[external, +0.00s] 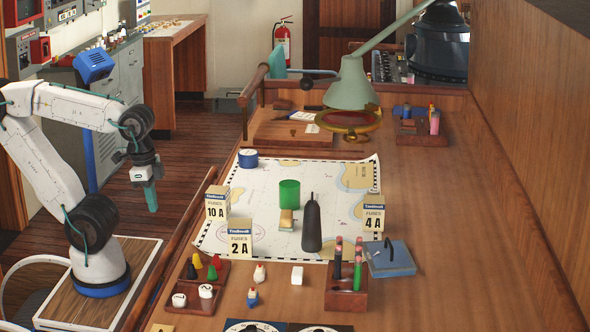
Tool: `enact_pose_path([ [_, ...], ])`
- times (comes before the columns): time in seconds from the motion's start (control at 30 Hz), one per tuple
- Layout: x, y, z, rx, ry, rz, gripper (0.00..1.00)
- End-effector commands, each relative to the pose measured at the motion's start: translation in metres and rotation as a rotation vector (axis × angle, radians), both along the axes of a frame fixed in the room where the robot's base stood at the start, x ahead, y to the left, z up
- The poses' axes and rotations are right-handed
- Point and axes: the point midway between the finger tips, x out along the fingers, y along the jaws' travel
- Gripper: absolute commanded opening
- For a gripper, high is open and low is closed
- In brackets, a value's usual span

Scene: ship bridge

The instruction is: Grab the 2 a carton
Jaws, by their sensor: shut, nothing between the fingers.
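The 2 A carton (239,240) is a cream box with a blue band and the words "FUSES 2 A". It stands upright at the front left edge of the chart on the wooden table. Two similar cartons stand near it: the 10 A carton (216,203) behind it to the left, and the 4 A carton (374,215) at the chart's right side. My gripper (152,200) hangs pointing down, left of the table's railed edge and apart from all the cartons. Its fingers are shut and empty.
A green cylinder (289,194) and a dark bottle-shaped object (311,226) stand on the chart (340,178). A wooden rail (192,228) runs along the table's left edge. A block with pens (346,298) and a blue box (390,262) stand front right. The right tabletop is clear.

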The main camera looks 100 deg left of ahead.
Motion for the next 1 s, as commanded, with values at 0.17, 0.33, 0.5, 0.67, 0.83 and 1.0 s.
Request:
enact_pose_path([
  [0.17,0.0,0.0,0.0,0.0,0.0,0.0,0.0],
  [0.33,0.0,0.0,0.0,0.0,0.0,0.0,0.45],
  [0.5,0.0,0.0,0.0,0.0,0.0,0.0,0.84],
  [0.67,0.0,0.0,0.0,0.0,0.0,0.0,0.84],
  [0.83,0.001,0.0,0.01,0.0,-0.004,0.0,0.84],
  [1.0,0.002,0.0,0.055,-0.007,0.003,0.011,0.84],
])
